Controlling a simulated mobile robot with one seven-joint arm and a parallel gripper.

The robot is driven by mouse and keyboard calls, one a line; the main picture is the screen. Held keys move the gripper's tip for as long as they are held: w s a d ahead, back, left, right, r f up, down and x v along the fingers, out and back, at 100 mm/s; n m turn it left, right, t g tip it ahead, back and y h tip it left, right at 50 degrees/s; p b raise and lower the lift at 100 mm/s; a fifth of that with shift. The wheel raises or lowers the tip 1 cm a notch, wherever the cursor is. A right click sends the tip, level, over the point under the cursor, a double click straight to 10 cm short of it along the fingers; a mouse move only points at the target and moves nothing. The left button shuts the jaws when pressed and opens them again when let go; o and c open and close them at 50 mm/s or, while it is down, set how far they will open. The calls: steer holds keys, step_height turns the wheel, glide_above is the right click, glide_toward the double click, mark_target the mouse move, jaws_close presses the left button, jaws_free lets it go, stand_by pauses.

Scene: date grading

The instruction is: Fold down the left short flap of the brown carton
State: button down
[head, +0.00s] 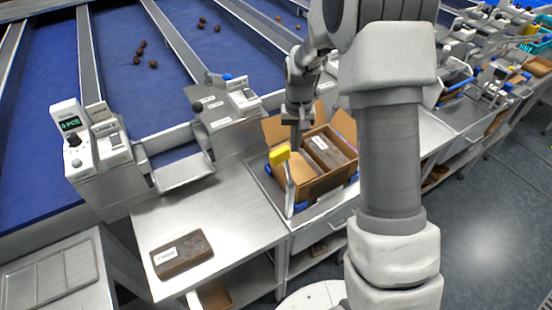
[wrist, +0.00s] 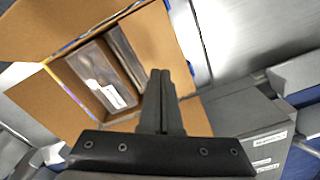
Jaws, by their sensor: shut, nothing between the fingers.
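The brown carton (head: 318,186) stands open on the packing bench in the head view, with flaps raised. Its left flap (head: 275,129) stands up and leans outward beside my gripper (head: 296,144). Dark labelled packs (head: 325,152) lie inside the carton. In the wrist view the carton (wrist: 62,22) fills the upper left, with packs (wrist: 97,72) inside. My gripper (wrist: 160,76) is shut and empty, with its fingertips over the carton's edge. A brown flap (wrist: 194,116) shows just beside and behind the fingers; I cannot tell whether they touch.
A dark labelled pack (head: 182,254) lies on the steel table at the left. Weighing units (head: 243,101) stand behind the carton. The table between pack and carton is clear.

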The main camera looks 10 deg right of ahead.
step_height(320, 180, up, 7)
steer(key=p, duration=0.3)
steer(key=shift+p, duration=0.4)
